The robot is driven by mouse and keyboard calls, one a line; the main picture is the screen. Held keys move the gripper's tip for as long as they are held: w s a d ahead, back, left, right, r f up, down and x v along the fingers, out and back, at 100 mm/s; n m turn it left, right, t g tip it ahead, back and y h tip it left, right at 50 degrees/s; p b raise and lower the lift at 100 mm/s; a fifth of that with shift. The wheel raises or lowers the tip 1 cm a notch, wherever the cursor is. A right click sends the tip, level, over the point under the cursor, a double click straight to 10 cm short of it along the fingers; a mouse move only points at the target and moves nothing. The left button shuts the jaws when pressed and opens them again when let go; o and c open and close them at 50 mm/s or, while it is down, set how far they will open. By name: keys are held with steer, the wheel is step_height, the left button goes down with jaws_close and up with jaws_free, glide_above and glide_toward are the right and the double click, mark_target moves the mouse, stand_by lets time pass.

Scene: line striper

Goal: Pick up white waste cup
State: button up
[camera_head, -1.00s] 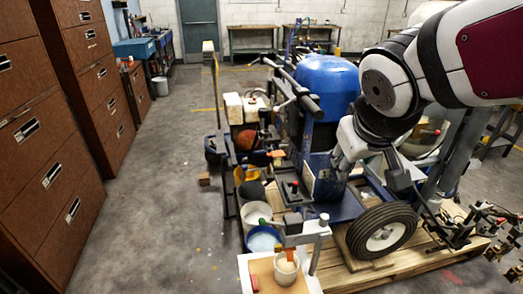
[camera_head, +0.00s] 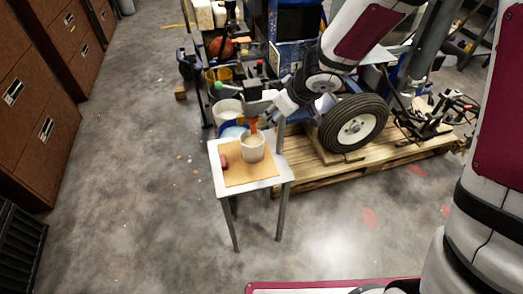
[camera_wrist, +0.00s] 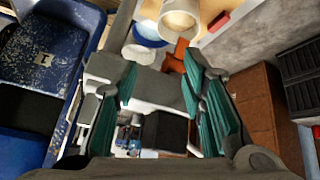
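The white waste cup (camera_head: 252,149) stands upright on a brown board (camera_head: 247,178) on a small white-edged table (camera_head: 218,178), just below an orange nozzle (camera_head: 253,126). In the wrist view the cup (camera_wrist: 180,20) shows at the top edge, beyond the orange nozzle (camera_wrist: 174,64). My gripper (camera_wrist: 160,88) has its teal-padded fingers spread apart with nothing held between them. It is apart from the cup, behind and to the right of it in the head view, where its fingers are hard to make out.
A grey clamp bar (camera_head: 264,105) stands over the table's back edge, close to the cup. A red block (camera_head: 223,162) lies left of the cup. A wheel (camera_head: 353,124) and wooden pallet (camera_head: 320,168) are at right. Brown cabinets (camera_head: 30,110) line the left; floor between is free.

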steer(key=s+a+f+g+y+b, duration=0.1)
steer(key=a+f+y+b, duration=0.15)
steer(key=f, duration=0.45)
steer(key=b, duration=0.9)
glide_above(249, 162)
steer(key=shift+n+h, duration=0.4)
steer(key=shift+h, duration=0.05)
steer(key=shift+w+a+f, duration=0.1)
steer(key=shift+w+f, duration=0.05)
steer(key=shift+f, duration=2.65)
steer(key=shift+w+f, duration=0.15)
steer(key=shift+f, duration=2.65)
steer(key=shift+r, duration=0.1)
jaws_close()
